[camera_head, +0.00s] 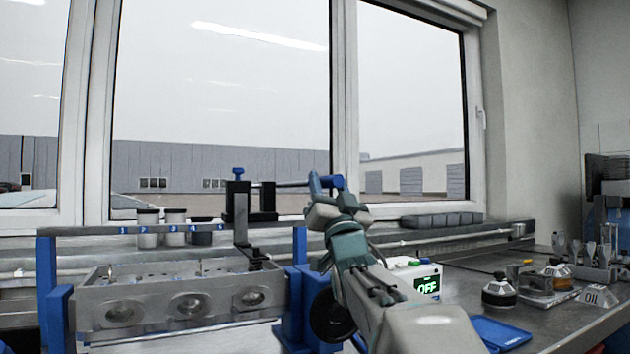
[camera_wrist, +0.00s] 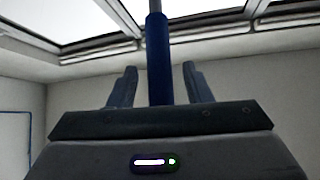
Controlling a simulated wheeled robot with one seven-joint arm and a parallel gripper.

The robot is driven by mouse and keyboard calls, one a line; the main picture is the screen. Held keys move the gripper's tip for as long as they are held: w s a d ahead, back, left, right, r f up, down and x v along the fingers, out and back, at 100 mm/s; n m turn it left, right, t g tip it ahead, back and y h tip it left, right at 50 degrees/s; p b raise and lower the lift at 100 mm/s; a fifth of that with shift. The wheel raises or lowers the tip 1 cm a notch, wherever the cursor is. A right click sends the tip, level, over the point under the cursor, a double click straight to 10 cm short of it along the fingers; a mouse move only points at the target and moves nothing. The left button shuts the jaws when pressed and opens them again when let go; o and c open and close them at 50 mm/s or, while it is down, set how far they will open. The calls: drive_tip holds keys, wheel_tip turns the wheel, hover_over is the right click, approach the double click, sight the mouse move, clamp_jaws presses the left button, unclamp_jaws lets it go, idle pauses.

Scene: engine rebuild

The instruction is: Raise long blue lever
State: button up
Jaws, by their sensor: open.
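The long blue lever (camera_head: 298,184) runs level to the right from a black clamp-like fixture (camera_head: 250,203) above the engine block. My gripper (camera_head: 326,184) is at the lever's right end in the head view. In the wrist view, the lever's blue grip (camera_wrist: 158,50) passes between the two fingers of my gripper (camera_wrist: 160,70). The fingers are spread, with a gap on each side of the grip. The lever's far end is hidden behind my gripper in the head view.
A grey engine block (camera_head: 180,300) sits in a blue stand (camera_head: 47,270) below the fixture.

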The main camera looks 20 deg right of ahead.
drive_tip(key=shift+w+d+r, duration=0.1)
drive_tip(key=shift+w+r, duration=0.35)
clamp_jaws()
drive_tip(key=shift+r, duration=0.1)
